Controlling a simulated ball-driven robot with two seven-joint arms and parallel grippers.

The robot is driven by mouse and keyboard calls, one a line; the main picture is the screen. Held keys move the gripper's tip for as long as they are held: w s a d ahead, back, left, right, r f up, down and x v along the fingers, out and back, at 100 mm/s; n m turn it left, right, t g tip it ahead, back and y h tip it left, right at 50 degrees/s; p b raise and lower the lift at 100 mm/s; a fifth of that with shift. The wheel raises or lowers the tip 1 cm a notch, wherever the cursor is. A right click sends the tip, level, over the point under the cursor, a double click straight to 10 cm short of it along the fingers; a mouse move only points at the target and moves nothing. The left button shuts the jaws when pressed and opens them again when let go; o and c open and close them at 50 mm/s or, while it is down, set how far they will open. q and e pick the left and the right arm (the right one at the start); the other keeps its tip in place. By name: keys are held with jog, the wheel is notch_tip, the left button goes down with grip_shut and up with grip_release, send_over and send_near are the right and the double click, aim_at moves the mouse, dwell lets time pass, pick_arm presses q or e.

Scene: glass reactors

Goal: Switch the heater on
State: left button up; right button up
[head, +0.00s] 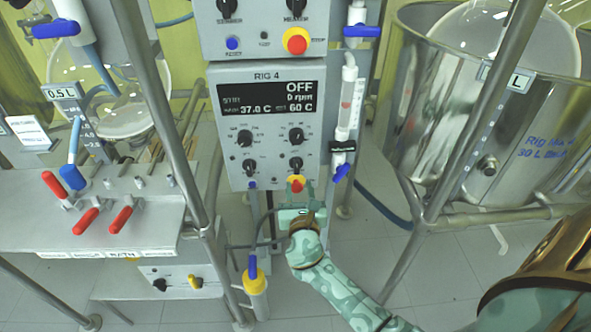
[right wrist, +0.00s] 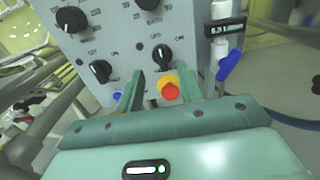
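The RIG 4 control box (head: 265,125) stands in the middle of the head view. Its display (head: 268,96) reads OFF, 0 rpm, 37.0 C and 60 C. Below it are two upper knobs and two lower black knobs, a lower left one (head: 249,166) and a lower right one (head: 296,164). A red button with a yellow collar (right wrist: 169,90) sits under the lower right knob (right wrist: 162,55). My right gripper (head: 302,190) is at the panel's lower edge. In the wrist view its open fingers (right wrist: 162,76) straddle the button, with the knob just beyond. I cannot tell whether they touch anything.
A glass tube with blue valves (head: 347,100) runs along the box's right side. A metal vessel (head: 480,110) stands at the right behind steel frame poles. A bench with red-handled valves (head: 122,218) is at the left. Hoses hang below the box.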

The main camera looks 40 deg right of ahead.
aim_at(297, 165)
jog(key=b+x, duration=0.1)
jog(key=x, duration=0.6)
jog(key=shift+w+f+b, duration=0.15)
jog(key=shift+b, duration=0.15)
jog(key=shift+w+d, duration=0.4)
jog(key=shift+w, duration=0.2)
grip_shut()
